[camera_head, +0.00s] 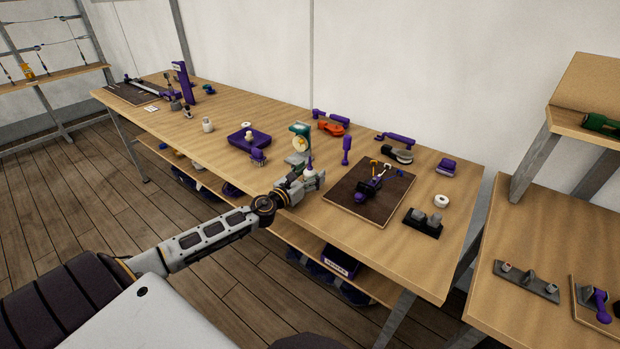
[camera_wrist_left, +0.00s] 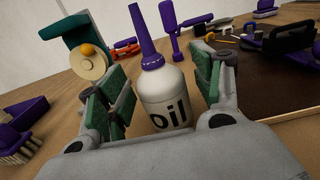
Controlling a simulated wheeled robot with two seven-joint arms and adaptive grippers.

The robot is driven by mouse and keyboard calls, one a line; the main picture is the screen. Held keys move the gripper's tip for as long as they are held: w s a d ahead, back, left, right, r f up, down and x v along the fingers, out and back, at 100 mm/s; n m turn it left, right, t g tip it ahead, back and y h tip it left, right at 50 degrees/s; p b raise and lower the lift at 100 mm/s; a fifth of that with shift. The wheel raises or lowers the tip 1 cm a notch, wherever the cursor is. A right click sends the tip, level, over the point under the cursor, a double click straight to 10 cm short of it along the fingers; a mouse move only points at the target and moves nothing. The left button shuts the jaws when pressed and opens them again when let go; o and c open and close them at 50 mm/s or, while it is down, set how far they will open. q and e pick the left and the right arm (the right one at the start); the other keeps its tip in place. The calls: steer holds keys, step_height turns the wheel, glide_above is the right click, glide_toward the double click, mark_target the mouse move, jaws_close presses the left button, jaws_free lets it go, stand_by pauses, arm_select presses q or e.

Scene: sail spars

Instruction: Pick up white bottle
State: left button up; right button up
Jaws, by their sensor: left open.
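The white bottle (camera_wrist_left: 167,98) has a purple nozzle and the word "oil" on its side. In the left wrist view it stands upright between the green-padded fingers of my left gripper (camera_wrist_left: 163,92). The fingers are open, with a gap showing on the left side of the bottle; contact on the right is hard to judge. In the head view the left gripper (camera_head: 312,180) is low over the front part of the table, and the bottle (camera_head: 308,168) is mostly hidden by it, its purple nozzle showing above. My right gripper is not in view.
A teal tool with a cream disc (camera_head: 300,140) stands close behind the gripper. A dark board (camera_head: 345,205) with purple parts lies to the right. A purple brush (camera_head: 258,156) and purple tray (camera_head: 238,137) are to the left. An upright purple tool (camera_head: 346,150) stands behind.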

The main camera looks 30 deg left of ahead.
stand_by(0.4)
arm_select(q)
steer(key=c, duration=1.2)
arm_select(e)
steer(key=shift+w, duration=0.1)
arm_select(q)
steer(key=shift+o, duration=0.2)
steer(key=shift+r, duration=0.1)
steer(key=shift+r+p, duration=0.35)
steer(key=shift+r, duration=0.35)
step_height(320, 180, up, 6)
steer(key=shift+r+p, duration=0.2)
steer(key=shift+p, duration=0.8)
steer(key=shift+r, duration=1)
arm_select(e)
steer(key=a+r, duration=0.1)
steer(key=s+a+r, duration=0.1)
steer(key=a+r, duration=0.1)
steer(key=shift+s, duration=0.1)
